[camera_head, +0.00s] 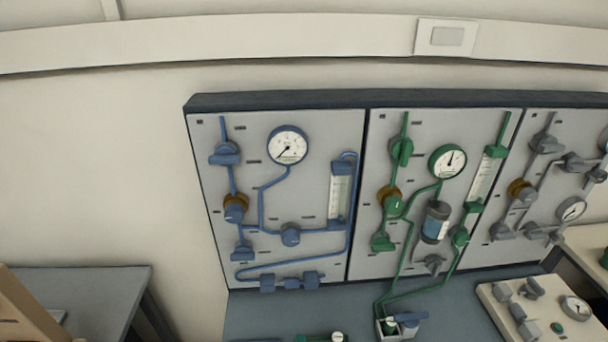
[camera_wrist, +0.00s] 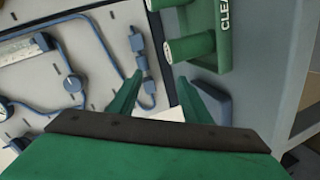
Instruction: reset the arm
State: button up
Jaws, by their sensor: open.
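The blue-piped gauge panel (camera_wrist: 95,58) lies behind the left finger in the wrist view. I cannot make out my gripper in the head view.
A green fixture (camera_wrist: 222,38) with lettering is close above the right finger. In the head view, the blue-piped panel (camera_head: 302,200) and green-piped panel (camera_head: 372,240) stand against the wall. A pale valve box (camera_head: 500,300) sits at lower right. A grey table (camera_head: 95,285) is at left.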

jog(key=s+d+r+m, duration=0.1)
jog(key=s+m, duration=0.6)
jog(key=s, duration=0.7)
jog(key=s+d+r+m, duration=0.1)
jog(key=s+r+m, duration=0.3)
jog(key=s, duration=1)
jog(key=m, duration=0.3)
jog(key=shift+h, duration=0.3)
